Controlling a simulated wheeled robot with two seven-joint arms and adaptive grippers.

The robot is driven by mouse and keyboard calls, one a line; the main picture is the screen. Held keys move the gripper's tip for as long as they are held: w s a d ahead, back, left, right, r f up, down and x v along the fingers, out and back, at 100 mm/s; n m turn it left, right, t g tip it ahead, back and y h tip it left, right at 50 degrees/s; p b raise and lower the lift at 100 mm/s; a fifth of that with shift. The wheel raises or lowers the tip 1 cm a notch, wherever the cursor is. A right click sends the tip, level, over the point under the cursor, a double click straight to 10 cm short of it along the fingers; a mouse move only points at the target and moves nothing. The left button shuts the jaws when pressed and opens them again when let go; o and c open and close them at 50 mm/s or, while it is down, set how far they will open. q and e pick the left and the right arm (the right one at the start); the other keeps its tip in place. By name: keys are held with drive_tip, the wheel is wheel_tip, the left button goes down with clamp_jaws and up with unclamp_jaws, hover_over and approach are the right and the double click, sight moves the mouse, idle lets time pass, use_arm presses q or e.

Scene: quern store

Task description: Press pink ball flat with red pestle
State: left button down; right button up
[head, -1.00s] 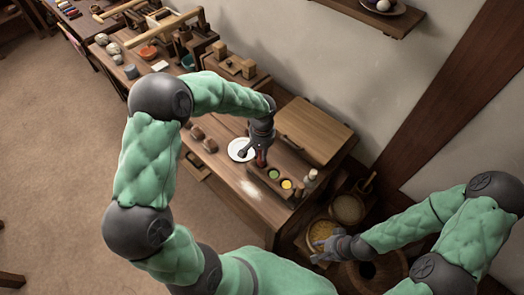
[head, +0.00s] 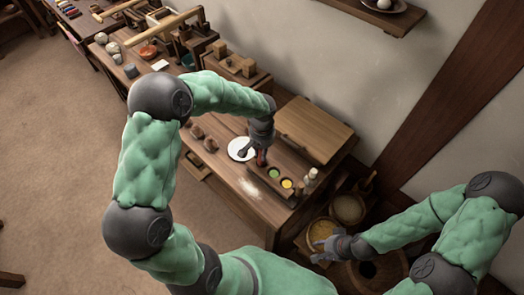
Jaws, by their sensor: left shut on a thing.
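My left gripper (head: 255,154) is shut on the red pestle (head: 262,158), of which only a small red part shows below the fingers. It is over the left end of a wooden block with round wells, beside a white disc (head: 238,148). One well holds green (head: 274,174) and another yellow (head: 287,184). I cannot make out the pink ball; the gripper and pestle may cover it.
A wooden board (head: 315,130) lies behind the block. A small pale bottle (head: 312,174) stands at the block's right end. Brown lumps (head: 203,138) lie to the left. White powder (head: 250,188) marks the bench front. Boxes and tools crowd the bench's far end.

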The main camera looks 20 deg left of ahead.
idle(0.3)
use_arm(q)
drive_tip(key=shift+f, duration=0.3)
drive_tip(key=shift+r, duration=0.1)
idle(0.9)
drive_tip(key=shift+r+p, duration=2.5)
drive_tip(key=shift+r, duration=1.25)
drive_tip(key=shift+f, duration=0.2)
drive_tip(key=shift+f+b, duration=2.2)
drive_tip(key=shift+f, duration=0.6)
drive_tip(key=shift+f, duration=0.1)
